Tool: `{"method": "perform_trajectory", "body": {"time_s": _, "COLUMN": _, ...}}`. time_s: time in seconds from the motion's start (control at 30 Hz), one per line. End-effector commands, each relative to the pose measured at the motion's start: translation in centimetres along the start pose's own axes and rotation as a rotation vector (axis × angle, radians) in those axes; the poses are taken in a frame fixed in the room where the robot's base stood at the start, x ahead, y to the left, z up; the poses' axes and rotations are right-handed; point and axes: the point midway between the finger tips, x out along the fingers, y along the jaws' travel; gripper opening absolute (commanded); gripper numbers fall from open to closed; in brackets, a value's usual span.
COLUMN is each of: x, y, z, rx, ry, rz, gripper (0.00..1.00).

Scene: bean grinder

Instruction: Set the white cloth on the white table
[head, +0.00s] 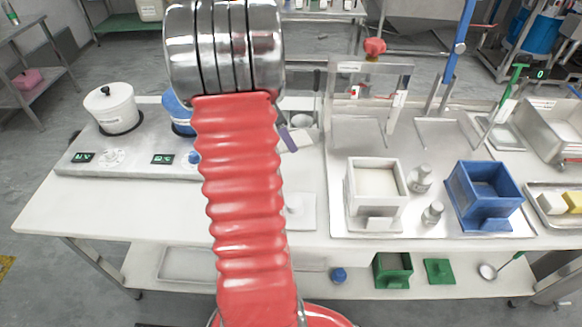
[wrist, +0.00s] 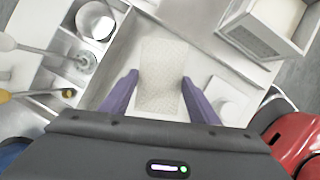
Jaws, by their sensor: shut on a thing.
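The white cloth (wrist: 161,70) is a pale, textured rectangle between the two purple fingers of my gripper (wrist: 160,84) in the wrist view. My gripper is shut on it. In the head view one purple finger of my gripper (head: 288,140) shows beside my red arm, which hides most of the gripper. A small pale patch beside that finger may be part of the cloth. The white table (head: 130,218) spans the head view below. I cannot tell whether the cloth touches anything under it.
A grey heating unit with a white pot (head: 110,108) stands at the table's left. A white box (head: 375,215), small metal weights (head: 433,212) and a blue box (head: 484,195) stand on a tray at the right. The table's front left is clear.

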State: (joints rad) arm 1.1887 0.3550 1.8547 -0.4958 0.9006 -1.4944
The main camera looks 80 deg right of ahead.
Motion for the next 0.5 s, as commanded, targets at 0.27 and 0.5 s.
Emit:
{"method": "perform_trajectory", "body": {"time_s": 0.27, "x": 0.0, "y": 0.0, "z": 0.1, "rx": -0.001, "ry": 0.000, "rz": 0.000, "gripper": 0.34}}
{"method": "perform_trajectory", "body": {"time_s": 0.5, "x": 1.6, "y": -0.1, "z": -0.7, "rx": -0.003, "ry": 0.001, "rz": -0.003, "gripper": 0.34}}
